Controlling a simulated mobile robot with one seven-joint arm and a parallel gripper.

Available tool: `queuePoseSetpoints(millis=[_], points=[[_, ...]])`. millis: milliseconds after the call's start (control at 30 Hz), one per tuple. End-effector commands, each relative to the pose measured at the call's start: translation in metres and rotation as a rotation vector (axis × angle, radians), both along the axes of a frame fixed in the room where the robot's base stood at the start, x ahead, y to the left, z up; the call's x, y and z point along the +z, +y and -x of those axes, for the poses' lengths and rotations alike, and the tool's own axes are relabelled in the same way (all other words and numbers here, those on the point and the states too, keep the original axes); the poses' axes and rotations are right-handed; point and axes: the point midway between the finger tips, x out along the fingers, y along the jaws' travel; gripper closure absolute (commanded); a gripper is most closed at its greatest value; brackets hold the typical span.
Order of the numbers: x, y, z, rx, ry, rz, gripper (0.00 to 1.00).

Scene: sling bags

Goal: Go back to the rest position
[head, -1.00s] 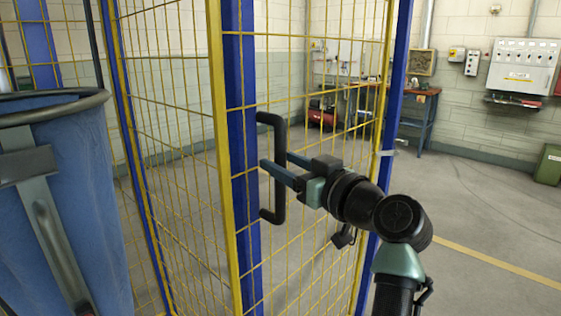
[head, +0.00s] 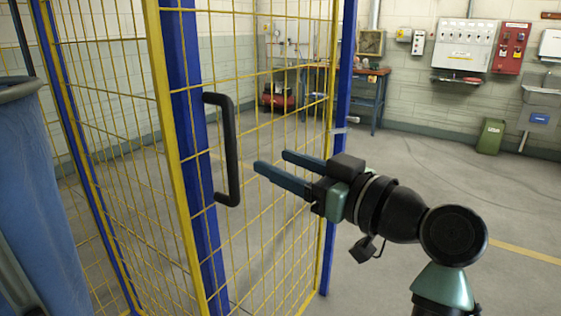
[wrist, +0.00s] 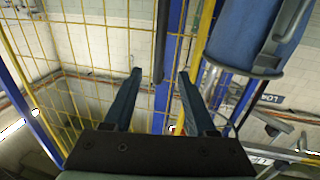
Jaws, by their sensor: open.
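My gripper (head: 271,161) is open and empty in the head view, its two blue fingers pointing left. The fingertips are a short gap to the right of the black door handle (head: 231,150), not touching it. The handle is fixed to the blue post of a yellow mesh gate (head: 180,150). In the wrist view, the two fingers (wrist: 160,72) are spread apart with nothing between their tips. The dark handle (wrist: 161,40) shows beyond them, at the top middle.
The floor on the right is clear.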

Motion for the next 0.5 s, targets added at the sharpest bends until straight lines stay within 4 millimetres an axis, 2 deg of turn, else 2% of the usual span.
queuePoseSetpoints(millis=[167,267,367,467,500], points=[[0.009,0.008,-0.004,-0.083,-0.016,0.011,0.43],[0.030,0.017,-0.004,-0.212,-0.069,0.014,0.43],[0.065,0.025,0.009,-0.363,-0.178,-0.013,0.43],[0.107,0.032,0.038,-0.487,-0.323,-0.069,0.43],[0.124,0.034,0.053,-0.527,-0.386,-0.096,0.43]])
